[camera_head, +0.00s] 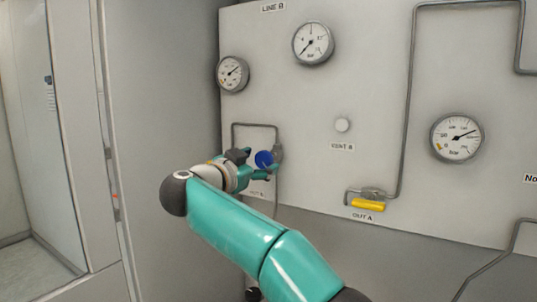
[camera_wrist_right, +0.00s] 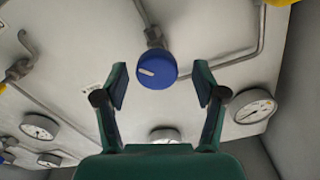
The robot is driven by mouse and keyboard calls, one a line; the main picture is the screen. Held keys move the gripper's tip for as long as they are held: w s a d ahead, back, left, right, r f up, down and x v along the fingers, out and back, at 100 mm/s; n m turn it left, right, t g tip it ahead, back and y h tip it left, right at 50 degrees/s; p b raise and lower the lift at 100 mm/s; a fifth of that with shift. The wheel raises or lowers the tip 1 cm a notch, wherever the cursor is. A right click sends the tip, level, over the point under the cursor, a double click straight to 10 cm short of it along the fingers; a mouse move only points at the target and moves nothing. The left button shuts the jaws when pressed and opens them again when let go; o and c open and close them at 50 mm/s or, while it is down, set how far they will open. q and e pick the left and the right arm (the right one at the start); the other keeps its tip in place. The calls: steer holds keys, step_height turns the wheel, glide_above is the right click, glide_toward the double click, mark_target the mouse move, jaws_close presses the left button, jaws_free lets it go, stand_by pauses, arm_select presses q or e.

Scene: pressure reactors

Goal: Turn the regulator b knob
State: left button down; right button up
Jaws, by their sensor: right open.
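A round blue knob (camera_head: 264,159) with a white mark sits on a pipe on the grey panel, below the "LINE B" label. It also shows in the right wrist view (camera_wrist_right: 157,70), just beyond and between the fingertips. My right gripper (camera_head: 257,163) is at the knob in the head view, its fingers on either side. In the right wrist view the right gripper (camera_wrist_right: 160,88) is open, with clear gaps between each finger and the knob. The small label below the knob is partly covered by the gripper. My left gripper is not in view.
The grey panel (camera_head: 375,75) carries several round gauges, including one at the upper left (camera_head: 232,74). Pipes run close around the blue knob. A wall stands at left.

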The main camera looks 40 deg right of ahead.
steer(key=shift+x, duration=1.35)
steer(key=shift+c, duration=0.3)
